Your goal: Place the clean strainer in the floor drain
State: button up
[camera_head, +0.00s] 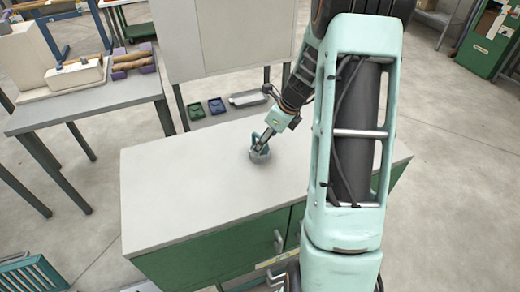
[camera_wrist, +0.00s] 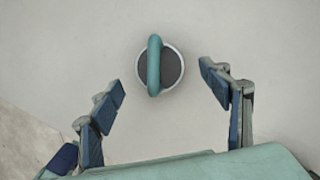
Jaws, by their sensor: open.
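The strainer (camera_wrist: 174,70) is a small round piece with a dark mesh centre, a pale rim and a teal loop handle across it. It rests on the pale worktop (camera_head: 190,190); in the head view it shows as a small grey shape (camera_head: 259,156) under my fingers. My gripper (camera_wrist: 160,82) is open, with one blue-padded finger on each side of the strainer in the wrist view, apart from its rim. In the head view my gripper (camera_head: 262,146) points down at the strainer. I cannot make out the floor drain in either view.
The worktop tops a green cabinet (camera_head: 210,257) and is otherwise clear. A grey table (camera_head: 90,105) at left holds a white box and brown rolls. Small green (camera_head: 196,111) and blue (camera_head: 217,106) trays lie behind the worktop. A slatted teal piece (camera_head: 30,272) is at lower left.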

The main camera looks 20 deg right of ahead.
jog(key=shift+p+x, duration=0.3)
jog(key=shift+x, duration=2.8)
jog(key=shift+c, duration=0.7)
jog(key=c, duration=1.3)
jog(key=shift+r, duration=0.1)
